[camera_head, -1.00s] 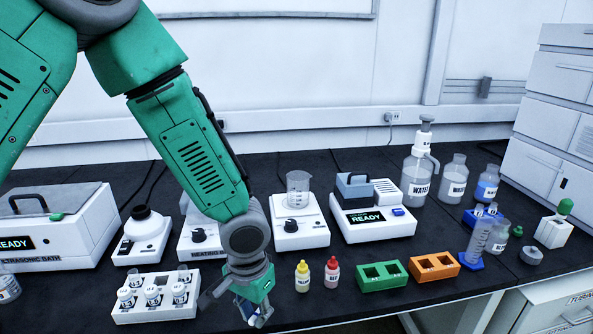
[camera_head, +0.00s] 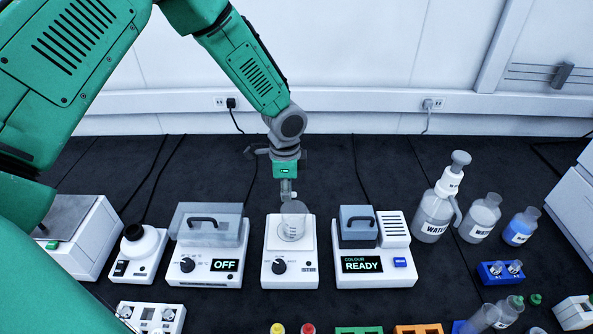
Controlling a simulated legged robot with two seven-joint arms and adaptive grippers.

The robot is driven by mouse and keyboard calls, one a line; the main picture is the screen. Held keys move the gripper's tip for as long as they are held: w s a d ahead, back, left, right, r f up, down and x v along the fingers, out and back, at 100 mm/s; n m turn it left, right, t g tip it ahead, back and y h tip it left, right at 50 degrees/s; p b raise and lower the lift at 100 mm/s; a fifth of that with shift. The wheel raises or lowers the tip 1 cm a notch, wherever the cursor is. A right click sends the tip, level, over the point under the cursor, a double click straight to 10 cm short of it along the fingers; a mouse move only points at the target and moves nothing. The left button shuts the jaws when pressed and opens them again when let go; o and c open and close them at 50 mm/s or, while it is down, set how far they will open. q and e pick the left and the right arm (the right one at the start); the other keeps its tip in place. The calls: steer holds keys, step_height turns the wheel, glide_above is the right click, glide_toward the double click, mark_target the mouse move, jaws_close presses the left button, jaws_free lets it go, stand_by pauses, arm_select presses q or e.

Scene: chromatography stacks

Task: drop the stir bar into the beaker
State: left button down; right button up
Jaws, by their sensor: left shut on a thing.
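The clear glass beaker (camera_head: 294,226) stands upright on the white stirrer (camera_head: 290,268), near the middle of the head view. My left gripper (camera_head: 288,193) points down right at the beaker's mouth, with its fingertips over or just behind the rim; I cannot tell whether they touch the glass. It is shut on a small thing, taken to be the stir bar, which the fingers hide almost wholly. My right gripper is not in view.
A heating unit marked OFF (camera_head: 209,252) stands left of the stirrer, and a colour reader marked READY (camera_head: 375,252) stands right of it. A water wash bottle (camera_head: 433,215) and other bottles stand further right.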

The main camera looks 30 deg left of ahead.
mark_target(287, 208)
arm_select(q)
steer(key=shift+s+d+f+b, duration=0.1)
steer(key=shift+s+f+b, duration=0.15)
steer(key=shift+f+b, duration=0.35)
step_height(287, 208, down, 4)
steer(key=b, duration=0.3)
steer(key=shift+w+b, duration=0.1)
steer(key=shift+b, duration=0.25)
steer(key=shift+f+b, duration=0.3)
steer(key=shift+f, duration=0.1)
steer(key=shift+r, duration=0.1)
steer(key=c, duration=1.5)
jaws_free()
steer(key=shift+o, duration=0.2)
